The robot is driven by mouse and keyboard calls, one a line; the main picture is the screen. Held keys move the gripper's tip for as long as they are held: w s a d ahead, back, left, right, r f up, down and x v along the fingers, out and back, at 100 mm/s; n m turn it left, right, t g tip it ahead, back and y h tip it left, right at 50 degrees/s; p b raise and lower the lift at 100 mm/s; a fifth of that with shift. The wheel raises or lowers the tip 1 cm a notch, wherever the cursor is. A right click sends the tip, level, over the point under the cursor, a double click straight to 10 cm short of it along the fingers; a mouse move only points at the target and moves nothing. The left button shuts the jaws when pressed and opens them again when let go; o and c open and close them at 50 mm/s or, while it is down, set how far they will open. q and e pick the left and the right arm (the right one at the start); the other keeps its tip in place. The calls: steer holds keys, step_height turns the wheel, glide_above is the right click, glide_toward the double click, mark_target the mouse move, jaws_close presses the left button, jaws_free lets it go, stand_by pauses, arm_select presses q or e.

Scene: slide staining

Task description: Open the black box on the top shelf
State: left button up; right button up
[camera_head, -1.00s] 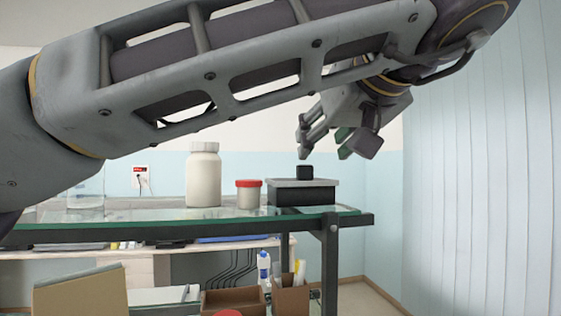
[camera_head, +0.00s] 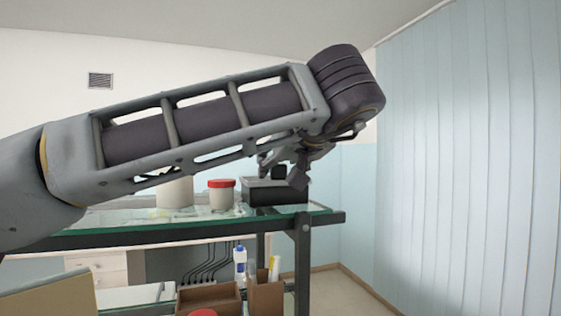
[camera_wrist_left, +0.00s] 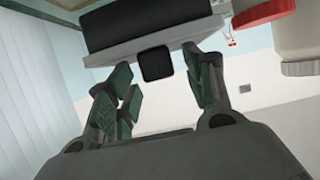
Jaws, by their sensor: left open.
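The black box (camera_head: 274,197) stands on the right end of the glass top shelf (camera_head: 325,209), with a grey lid and a black knob (camera_head: 279,171) on top. My left gripper (camera_head: 283,172) is at the box's lid in the head view, partly overlapping it. In the left wrist view the open left gripper (camera_wrist_left: 160,82) has its fingers on either side of the black knob (camera_wrist_left: 156,64). The grey lid (camera_wrist_left: 165,43) and dark box (camera_wrist_left: 140,25) lie beyond the fingertips. I cannot tell whether the fingers touch the knob. My right gripper is not in view.
A jar with a red lid (camera_head: 221,195) stands just left of the box, and a white bottle (camera_head: 175,191) farther left, partly hidden by my arm. Brown boxes (camera_head: 210,298) stand on a lower level. A blue slatted wall (camera_head: 460,170) is at right.

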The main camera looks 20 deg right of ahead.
arm_select(q)
steer(key=shift+c, duration=0.2)
jaws_close()
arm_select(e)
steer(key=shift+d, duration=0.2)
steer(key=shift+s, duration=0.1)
arm_select(q)
steer(key=shift+w+a+r, duration=0.1)
steer(key=shift+r, duration=0.1)
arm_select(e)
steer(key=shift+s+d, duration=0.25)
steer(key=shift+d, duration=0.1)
